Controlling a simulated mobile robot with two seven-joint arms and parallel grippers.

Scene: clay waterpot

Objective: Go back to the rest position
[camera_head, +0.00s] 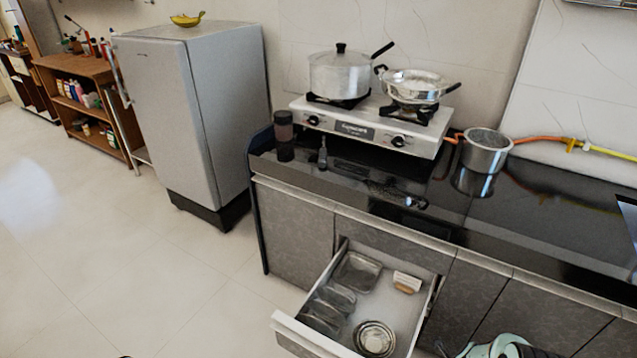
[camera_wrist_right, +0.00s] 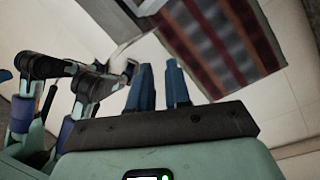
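My right gripper (camera_wrist_right: 160,68) shows in the right wrist view. Its two blue fingers stand a small gap apart, with nothing between them. A teal part of my own body (camera_head: 500,346) shows at the bottom edge of the head view, below the counter and right of the open drawer. No right fingertips can be made out there. My left gripper cannot be made out in either view. Grey and blue links of my own body fill the left side of the wrist view.
An open drawer (camera_head: 283,322) holding dishes juts out below the black counter (camera_head: 545,225). On the counter stand a gas stove (camera_head: 352,129) with two pots, and a metal pot (camera_head: 486,150). A fridge (camera_head: 165,125) stands left; floor before it is clear. A striped mat (camera_wrist_right: 222,45) lies below.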

